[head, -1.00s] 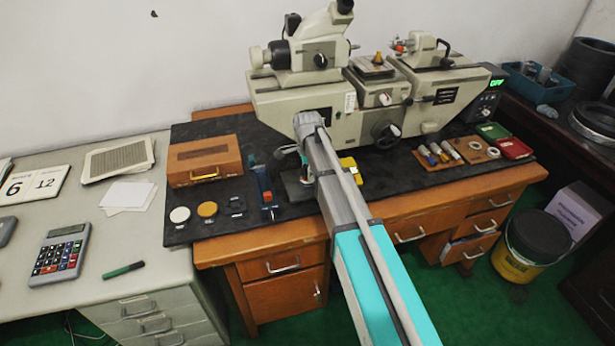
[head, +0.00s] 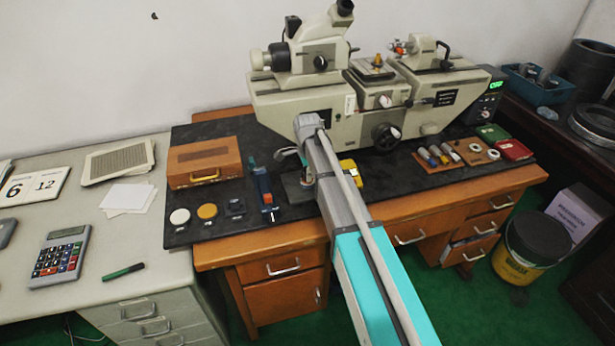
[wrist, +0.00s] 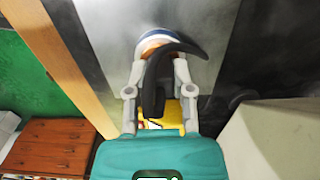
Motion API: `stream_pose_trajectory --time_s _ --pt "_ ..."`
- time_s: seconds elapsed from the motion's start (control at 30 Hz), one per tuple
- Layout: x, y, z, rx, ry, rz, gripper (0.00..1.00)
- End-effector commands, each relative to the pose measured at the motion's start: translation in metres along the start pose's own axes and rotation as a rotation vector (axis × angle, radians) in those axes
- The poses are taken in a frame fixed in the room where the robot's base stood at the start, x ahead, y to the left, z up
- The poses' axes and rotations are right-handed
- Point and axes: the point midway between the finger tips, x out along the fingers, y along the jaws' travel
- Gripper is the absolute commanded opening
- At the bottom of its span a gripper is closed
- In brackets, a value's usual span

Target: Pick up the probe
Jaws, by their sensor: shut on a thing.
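In the wrist view, my gripper (wrist: 159,66) is shut, its two pale fingers on either side of a dark, curved piece (wrist: 172,52). I take this piece to be the probe; its full shape is hidden. A round part with a white and blue rim and an orange-brown middle (wrist: 155,41) shows just beyond the fingertips. I cannot tell whether it belongs to the held thing. In the head view, my arm hides most of the gripper and what it holds, above a dark grey block (head: 297,188) on the black mat (head: 225,225).
The large beige measuring machine (head: 350,128) stands close behind my arm. A yellow item (head: 349,168) lies just right of it. A blue tool (head: 263,188), several small discs and a wooden case (head: 204,160) are to the left. Metal cylinders (head: 440,154) lie to the right.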

Motion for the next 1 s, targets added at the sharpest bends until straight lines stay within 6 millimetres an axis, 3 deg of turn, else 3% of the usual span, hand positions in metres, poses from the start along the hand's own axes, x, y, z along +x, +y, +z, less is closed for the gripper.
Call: stream_pose_trajectory --time_s 0.47,0.83,1.0 --pt "-0.007 0.0 0.0 0.0 0.0 0.0 0.0" --pt "-0.038 0.0 0.0 0.0 0.0 0.0 0.0" --pt "-0.057 0.02 0.002 0.0 0.0 0.0 0.0"
